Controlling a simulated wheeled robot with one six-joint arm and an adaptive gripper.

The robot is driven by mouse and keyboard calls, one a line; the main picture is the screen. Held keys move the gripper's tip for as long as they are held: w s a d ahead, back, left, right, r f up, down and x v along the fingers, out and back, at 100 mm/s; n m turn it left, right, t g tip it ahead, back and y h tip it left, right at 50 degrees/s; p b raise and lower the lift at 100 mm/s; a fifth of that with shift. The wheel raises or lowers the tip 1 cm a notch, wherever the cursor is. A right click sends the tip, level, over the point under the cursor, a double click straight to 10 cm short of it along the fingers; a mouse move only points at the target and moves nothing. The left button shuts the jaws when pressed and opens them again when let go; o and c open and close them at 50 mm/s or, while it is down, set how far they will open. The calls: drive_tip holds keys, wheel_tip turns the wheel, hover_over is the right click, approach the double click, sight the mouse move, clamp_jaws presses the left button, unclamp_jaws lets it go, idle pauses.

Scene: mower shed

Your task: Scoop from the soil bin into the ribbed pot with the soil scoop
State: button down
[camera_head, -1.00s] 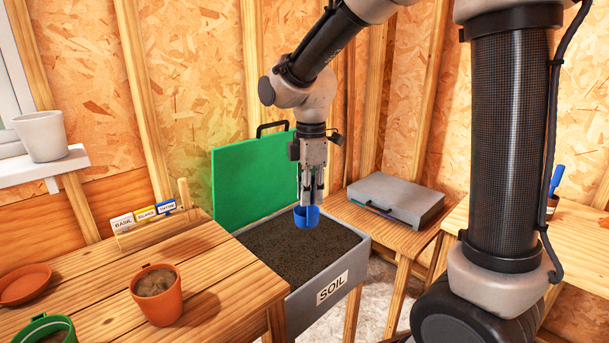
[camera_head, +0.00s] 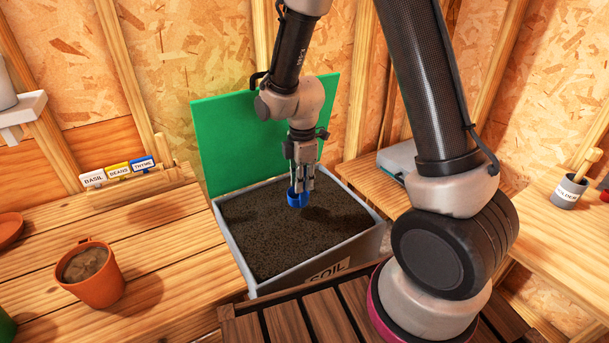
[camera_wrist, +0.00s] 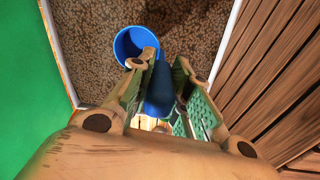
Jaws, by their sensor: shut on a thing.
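My gripper (camera_head: 300,177) is shut on the blue soil scoop (camera_head: 297,199) and points down over the soil bin (camera_head: 378,238). In the wrist view, the round scoop cup (camera_wrist: 128,42) and its handle between the fingers (camera_wrist: 163,85) show over dark soil. The cup looks empty there. I cannot tell whether the cup touches the soil. The bin is grey, labelled SOIL and full of dark soil, with its green lid (camera_head: 262,135) raised behind. A terracotta pot (camera_head: 97,283) with brown fill stands on the left bench; I cannot make out ribs on it.
A green pot (camera_head: 5,326) is cut off at the left edge. Seed labels (camera_head: 118,170) stand at the back of the left bench (camera_head: 170,250). A grey case (camera_head: 397,160) lies on the table right of the bin. Dark slats (camera_head: 320,318) lie before the bin.

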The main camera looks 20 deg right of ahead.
sight(299, 205)
drive_tip(key=shift+w+a+f, duration=0.1)
drive_tip(key=shift+w+f, duration=0.2)
drive_tip(key=shift+f, duration=1.5)
drive_tip(key=shift+w+a+f, duration=0.1)
drive_tip(key=shift+w+f, duration=0.15)
drive_tip(key=shift+f, duration=1.6)
drive_tip(key=shift+w+a+f, duration=0.1)
drive_tip(key=shift+w+f, duration=0.2)
drive_tip(key=shift+f, duration=1.5)
drive_tip(key=shift+r, duration=4.95)
